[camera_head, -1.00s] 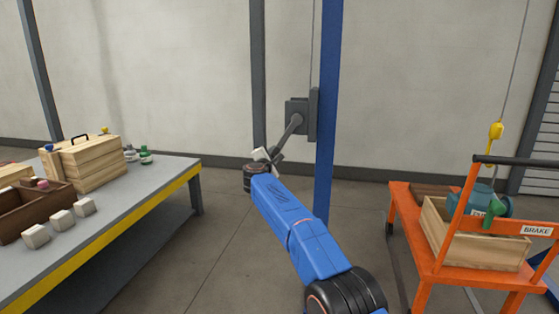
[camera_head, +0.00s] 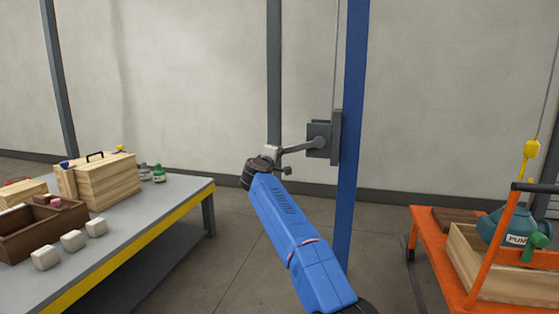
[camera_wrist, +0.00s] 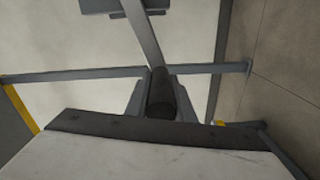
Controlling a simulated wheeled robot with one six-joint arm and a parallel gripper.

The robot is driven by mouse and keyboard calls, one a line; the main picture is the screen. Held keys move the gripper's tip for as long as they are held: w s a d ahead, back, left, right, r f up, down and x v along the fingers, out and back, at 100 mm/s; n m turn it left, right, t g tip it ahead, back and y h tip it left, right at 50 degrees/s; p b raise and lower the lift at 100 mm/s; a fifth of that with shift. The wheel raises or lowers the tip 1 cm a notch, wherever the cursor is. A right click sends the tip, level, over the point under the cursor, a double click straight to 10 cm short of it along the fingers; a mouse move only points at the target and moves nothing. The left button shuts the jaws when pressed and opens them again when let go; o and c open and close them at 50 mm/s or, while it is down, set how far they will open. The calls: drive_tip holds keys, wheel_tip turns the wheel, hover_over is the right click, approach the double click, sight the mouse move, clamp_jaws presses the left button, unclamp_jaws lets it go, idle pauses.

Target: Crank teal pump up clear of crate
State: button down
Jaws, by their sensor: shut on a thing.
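The teal pump (camera_head: 500,226) hangs at the right from a yellow hook (camera_head: 530,150) on a thin cable. Its lower part is hidden by the wooden crate (camera_head: 502,284) and the cart's orange frame, so I cannot see its underside. A grey winch (camera_head: 319,138) is fixed to the blue post. Its crank arm (camera_head: 299,148) points left, nearly level. My gripper (camera_head: 273,154) is at the arm's outer end. In the wrist view, the dark crank handle (camera_wrist: 160,95) lies between my fingers, which are shut on it.
The orange cart (camera_head: 428,250) carries the crate at the right. The blue post (camera_head: 351,130) stands close to my arm. A grey workbench (camera_head: 150,205) with a wooden box (camera_head: 108,180) and white blocks (camera_head: 73,240) is at the left. Open floor lies between bench and post.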

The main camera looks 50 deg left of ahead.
drive_tip(key=shift+w+d+r, duration=0.2)
drive_tip(key=shift+r, duration=0.4)
drive_tip(key=c, duration=1.5)
unclamp_jaws()
drive_tip(key=shift+d, duration=0.15)
drive_tip(key=shift+c, duration=0.2)
drive_tip(key=shift+f, duration=0.2)
